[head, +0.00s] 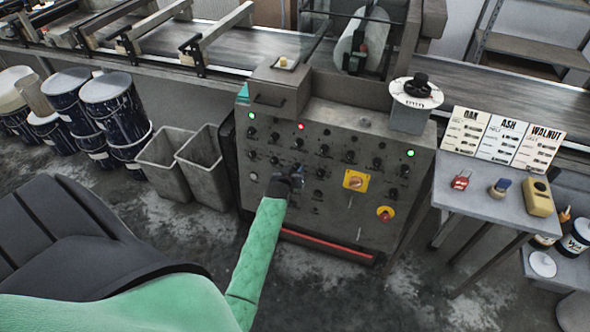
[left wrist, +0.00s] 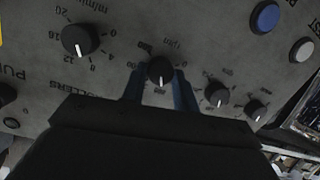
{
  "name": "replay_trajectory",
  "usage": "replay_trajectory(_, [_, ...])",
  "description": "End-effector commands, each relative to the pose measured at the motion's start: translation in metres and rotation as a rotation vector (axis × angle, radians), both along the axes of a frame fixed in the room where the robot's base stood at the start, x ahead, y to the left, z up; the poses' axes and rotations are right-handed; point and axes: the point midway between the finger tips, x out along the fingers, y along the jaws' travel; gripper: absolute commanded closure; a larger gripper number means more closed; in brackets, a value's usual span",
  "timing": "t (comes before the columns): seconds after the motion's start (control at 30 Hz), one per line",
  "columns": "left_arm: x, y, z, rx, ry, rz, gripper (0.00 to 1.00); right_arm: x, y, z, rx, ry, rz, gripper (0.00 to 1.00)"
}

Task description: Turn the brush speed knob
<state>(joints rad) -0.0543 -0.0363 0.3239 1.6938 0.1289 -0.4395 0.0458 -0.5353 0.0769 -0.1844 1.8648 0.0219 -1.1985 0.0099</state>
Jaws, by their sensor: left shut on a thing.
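The control panel (head: 340,137) stands upright ahead, with several black knobs, lamps and buttons. My left gripper (head: 292,174) reaches its lower middle-left part and hides the knob there in the head view. In the left wrist view, my left gripper (left wrist: 162,82) is shut on a black knob (left wrist: 160,69), with a blue finger on each side. That knob's dial is marked r/min, and its white pointer line points down in the picture. A larger knob (left wrist: 80,39) marked m/min is apart to its left. My right gripper is not in view.
Two smaller knobs (left wrist: 217,95) and a blue button (left wrist: 265,17) lie to the right in the wrist view. A yellow rotary switch (head: 355,181) and a red stop button (head: 385,214) are right of my gripper. A side table (head: 480,199) stands at right, grey bins (head: 165,160) at left.

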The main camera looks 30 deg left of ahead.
Motion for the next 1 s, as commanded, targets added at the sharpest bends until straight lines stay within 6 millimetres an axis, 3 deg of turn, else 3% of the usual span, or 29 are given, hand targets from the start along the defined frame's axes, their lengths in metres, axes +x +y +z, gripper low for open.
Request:
replay_trajectory(0.43, [-0.001,0.0,-0.002,-0.008,0.001,0.001,0.93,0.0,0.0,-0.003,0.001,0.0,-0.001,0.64])
replay_trajectory(0.47, [-0.001,0.0,-0.002,-0.008,0.001,0.001,0.65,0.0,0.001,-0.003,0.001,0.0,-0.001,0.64])
replay_trajectory(0.53, [-0.001,0.0,-0.002,-0.008,0.001,0.001,0.51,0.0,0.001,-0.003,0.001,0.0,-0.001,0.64])
replay_trajectory(0.87, [-0.002,0.0,-0.001,-0.008,-0.001,0.002,0.49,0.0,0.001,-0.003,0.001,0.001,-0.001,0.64])
replay_trajectory(1.0, [-0.013,-0.003,0.002,-0.008,-0.001,0.002,0.49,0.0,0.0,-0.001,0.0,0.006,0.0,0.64])
